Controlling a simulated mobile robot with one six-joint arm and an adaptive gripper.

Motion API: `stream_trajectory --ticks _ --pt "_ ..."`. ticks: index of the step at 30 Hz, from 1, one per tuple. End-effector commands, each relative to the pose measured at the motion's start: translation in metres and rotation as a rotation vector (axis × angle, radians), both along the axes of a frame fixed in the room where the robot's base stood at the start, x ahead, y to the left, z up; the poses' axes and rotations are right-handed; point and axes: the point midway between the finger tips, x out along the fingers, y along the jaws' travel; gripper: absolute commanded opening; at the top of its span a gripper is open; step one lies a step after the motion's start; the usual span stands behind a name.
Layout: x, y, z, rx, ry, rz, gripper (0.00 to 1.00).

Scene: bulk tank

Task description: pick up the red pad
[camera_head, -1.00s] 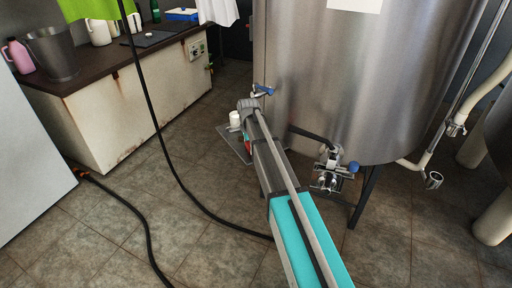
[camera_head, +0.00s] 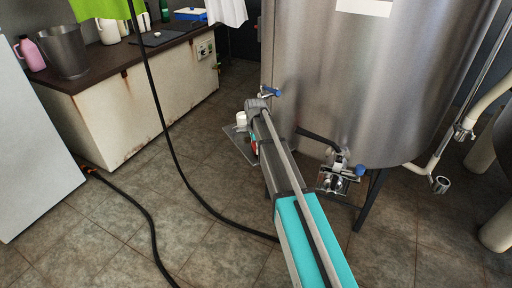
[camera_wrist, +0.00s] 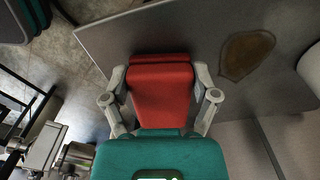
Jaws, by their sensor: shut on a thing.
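The red pad (camera_wrist: 161,88) is in the middle of the wrist view, between the two grey fingers of my gripper (camera_wrist: 162,90). My gripper is shut on it, with a finger against each side. A grey flat board (camera_wrist: 130,40) lies behind the pad in the wrist view; I cannot tell whether the pad touches it. My arm hides most of the pad there.
A large steel tank (camera_head: 360,90) stands right of my arm, with a valve (camera_head: 340,175) low on it. A black hose (camera_head: 165,130) hangs and runs across the floor. A counter (camera_head: 130,105) stands at left.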

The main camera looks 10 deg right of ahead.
Motion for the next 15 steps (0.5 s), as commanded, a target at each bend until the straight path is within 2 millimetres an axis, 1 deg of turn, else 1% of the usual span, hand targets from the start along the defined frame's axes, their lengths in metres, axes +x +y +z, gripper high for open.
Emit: stream_trajectory --ticks 1,5,10,12,15 --pt "0.000 0.000 0.005 0.000 0.000 0.000 0.39" --pt "0.000 0.000 0.015 0.000 0.000 0.000 0.39" --pt "0.000 0.000 0.032 0.000 0.000 0.000 0.39" --pt "-0.010 0.000 0.040 0.000 0.000 0.000 0.39" --pt "-0.020 -0.001 0.051 0.000 0.000 0.000 0.39"
